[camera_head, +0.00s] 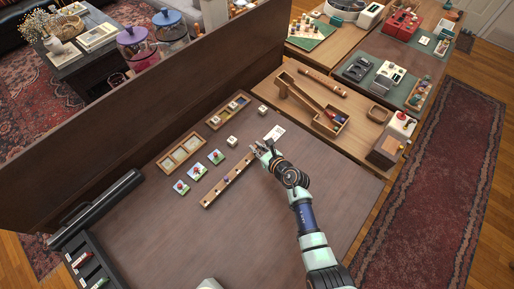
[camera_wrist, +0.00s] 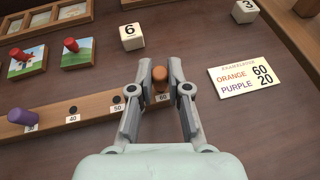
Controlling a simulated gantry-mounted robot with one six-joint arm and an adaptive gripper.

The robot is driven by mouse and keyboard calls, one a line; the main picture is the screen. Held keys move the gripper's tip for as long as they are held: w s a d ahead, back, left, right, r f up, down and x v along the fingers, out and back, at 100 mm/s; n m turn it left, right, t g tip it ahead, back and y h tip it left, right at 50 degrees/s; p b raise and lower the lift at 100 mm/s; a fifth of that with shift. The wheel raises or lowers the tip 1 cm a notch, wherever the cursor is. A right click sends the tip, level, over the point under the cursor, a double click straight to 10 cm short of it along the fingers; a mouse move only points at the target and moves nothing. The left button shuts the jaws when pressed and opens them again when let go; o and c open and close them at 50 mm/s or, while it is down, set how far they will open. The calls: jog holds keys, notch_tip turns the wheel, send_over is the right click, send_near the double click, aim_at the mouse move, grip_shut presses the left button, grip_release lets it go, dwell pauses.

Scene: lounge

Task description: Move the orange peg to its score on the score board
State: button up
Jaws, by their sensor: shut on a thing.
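The orange peg (camera_wrist: 160,75) stands upright at the hole labelled 60 on the wooden score board (camera_wrist: 90,112), in the wrist view. My gripper (camera_wrist: 160,82) is shut on it from both sides. Whether the peg's lower end is seated in the hole is hidden by the fingers. The purple peg (camera_wrist: 28,118) stands at the hole labelled 30. A score card (camera_wrist: 246,80) reads orange 60, purple 20. In the head view my gripper (camera_head: 257,148) is at the far end of the score board (camera_head: 213,200).
Dice marked 6 (camera_wrist: 132,36) and 3 (camera_wrist: 244,11) lie beyond the board. Picture tiles with red pegs (camera_wrist: 92,52) and wooden trays (camera_head: 181,153) sit to the left. The near part of the table (camera_head: 200,245) is clear.

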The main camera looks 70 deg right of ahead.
jog(key=shift+f+b, duration=0.45)
jog(key=shift+f, duration=0.2)
jog(key=o, duration=0.8)
jog(key=shift+r, duration=0.1)
jog(key=shift+s+a+r+p, duration=0.3)
jog(key=shift+s+p, duration=0.1)
jog(key=shift+p, duration=0.2)
jog(key=shift+p+v, duration=1.5)
jog(key=shift+v, duration=0.55)
jog(key=shift+s+a, duration=0.15)
jog(key=shift+s, duration=0.25)
